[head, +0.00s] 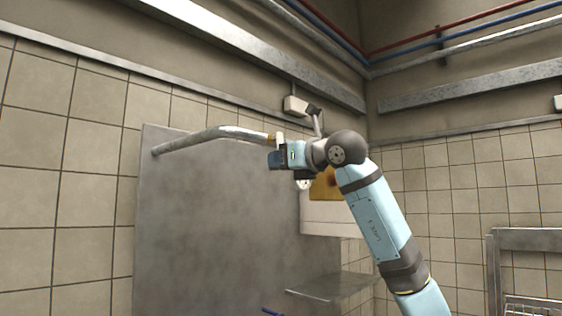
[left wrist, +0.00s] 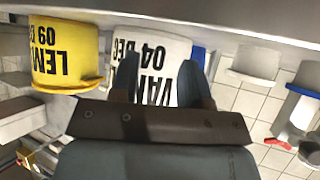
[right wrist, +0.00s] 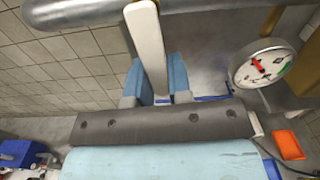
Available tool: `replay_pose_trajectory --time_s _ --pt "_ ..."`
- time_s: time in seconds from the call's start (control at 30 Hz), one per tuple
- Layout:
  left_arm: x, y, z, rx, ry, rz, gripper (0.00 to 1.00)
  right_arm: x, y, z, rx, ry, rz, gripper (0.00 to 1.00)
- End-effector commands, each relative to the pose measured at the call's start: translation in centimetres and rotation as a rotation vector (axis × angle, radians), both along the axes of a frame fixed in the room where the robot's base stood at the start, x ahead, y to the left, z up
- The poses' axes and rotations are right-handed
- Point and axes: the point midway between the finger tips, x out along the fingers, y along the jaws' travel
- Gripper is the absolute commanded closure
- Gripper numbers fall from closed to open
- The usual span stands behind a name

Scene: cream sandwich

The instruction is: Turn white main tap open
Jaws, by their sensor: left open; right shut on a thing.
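The white main tap shows in the right wrist view as a long white lever (right wrist: 147,45) beside a grey metal pipe (right wrist: 85,12). In the head view a small white part of the tap (head: 279,137) shows at the right end of the wall pipe (head: 215,134). My right gripper (head: 277,158) is just below that pipe end. Its blue fingers (right wrist: 157,82) are shut on the lever's lower end. My left gripper (left wrist: 158,72) is open, with its dark fingers in front of a white tub (left wrist: 160,52); it is outside the head view.
A round pressure gauge (right wrist: 262,66) is right of the lever. A yellow tub (left wrist: 62,45) stands beside the white tub in the left wrist view. A grey metal panel (head: 210,220) covers the wall below the pipe. A metal shelf (head: 333,286) juts out lower right.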

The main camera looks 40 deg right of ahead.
Motion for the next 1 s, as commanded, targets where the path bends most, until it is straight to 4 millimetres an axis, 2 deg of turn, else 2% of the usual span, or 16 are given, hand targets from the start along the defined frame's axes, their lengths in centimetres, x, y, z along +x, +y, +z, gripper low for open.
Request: replay_pose_trajectory --time_s 0.03,0.07,0.13,0.17,0.43,0.57,0.67,1.0 --pt "0.0 0.0 0.0 0.0 0.001 0.0 0.57 0.0 0.0 0.1 0.0 -0.001 0.0 1.0" --pt "0.0 0.0 0.0 0.0 0.001 0.0 0.57 0.0 0.0 0.1 0.0 -0.001 0.0 0.74" --pt "0.0 0.0 0.0 0.0 0.001 0.0 0.57 0.0 0.0 0.1 0.0 -0.001 -0.001 0.58" --pt "0.0 0.0 0.0 0.0 0.001 0.0 0.57 0.0 0.0 0.1 0.0 -0.001 -0.001 0.55" --pt "0.0 0.0 -0.1 0.0 0.001 0.0 0.57 -0.1 -0.1 0.0 -0.001 -0.001 -0.001 0.55" --pt "0.0 0.0 -0.3 0.0 0.002 0.001 0.57 -1.0 -0.2 0.0 -0.001 -0.001 -0.002 0.55" --pt "0.0 0.0 -0.7 -0.003 0.004 0.001 0.57 -2.7 -0.5 -0.1 -0.003 -0.004 -0.002 0.55" --pt "0.1 -0.2 -1.7 -0.012 0.017 0.007 0.57 -10.2 -1.5 -0.1 -0.002 -0.004 -0.004 0.55"
